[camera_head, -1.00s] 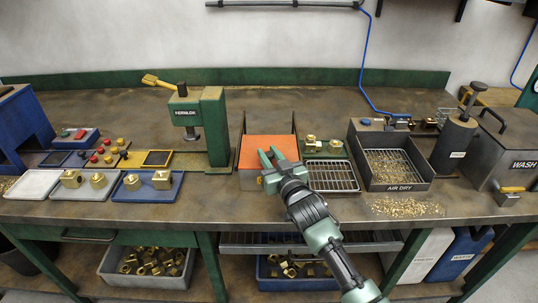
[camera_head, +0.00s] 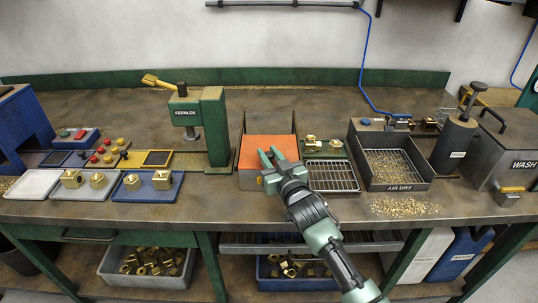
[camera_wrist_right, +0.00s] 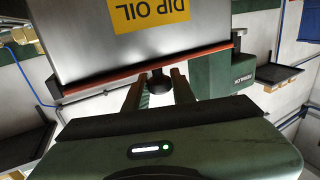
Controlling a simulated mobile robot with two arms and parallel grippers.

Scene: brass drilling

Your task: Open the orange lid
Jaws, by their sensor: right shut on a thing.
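The orange lid (camera_head: 262,150) lies flat and closed on the grey dip oil box, right of the green press. In the right wrist view the box's front (camera_wrist_right: 150,45) carries a yellow "DIP OIL" label, and the lid's edge (camera_wrist_right: 150,72) shows as a thin orange strip. My right gripper (camera_head: 271,156) is at the lid's front edge. In the right wrist view its fingers are shut on a dark round knob (camera_wrist_right: 159,82) at that edge. My left gripper is not in view.
The green press (camera_head: 212,125) stands left of the box. A wire rack (camera_head: 332,175) and the air dry tray (camera_head: 395,187) are to the right. Brass parts (camera_head: 311,141) sit behind the rack. Brass chips (camera_head: 405,207) lie near the front edge.

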